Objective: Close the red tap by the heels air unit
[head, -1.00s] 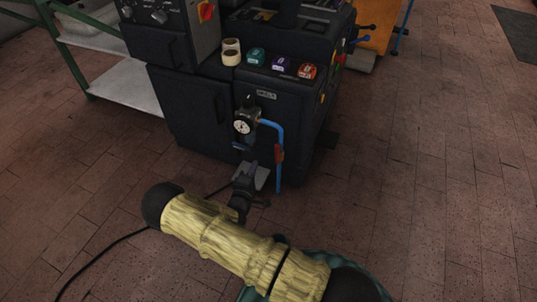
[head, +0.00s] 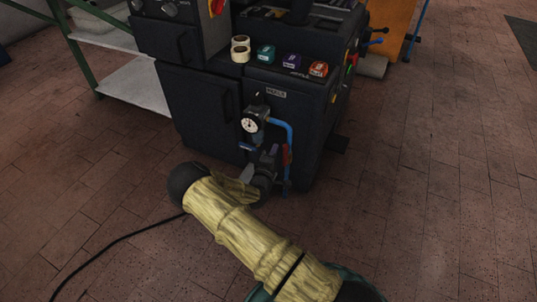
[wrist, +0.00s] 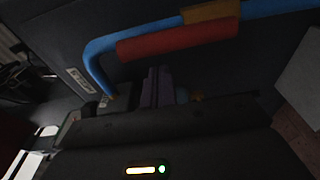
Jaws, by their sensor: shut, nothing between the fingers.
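The red tap handle (head: 286,154) lies along the blue air pipe (head: 291,133) on the front of the dark machine, right of the round gauge (head: 250,125) and under the HEELS label (head: 276,93). In the wrist view the red handle (wrist: 180,40) runs lengthwise along the blue pipe (wrist: 100,57). My gripper (head: 272,152) is just left of the handle in the head view and covers part of the lower pipe. In the wrist view my gripper's dark fingers (wrist: 157,78) are together, empty, with tips close to the handle. Whether they touch it I cannot tell.
The dark machine (head: 200,103) stands directly behind the pipe. Its top ledge carries tape rolls (head: 240,49) and teal, purple and orange boxes (head: 318,69). A green-framed shelf (head: 133,85) is at left. A black cable (head: 110,245) lies on the brick floor, which is clear at right.

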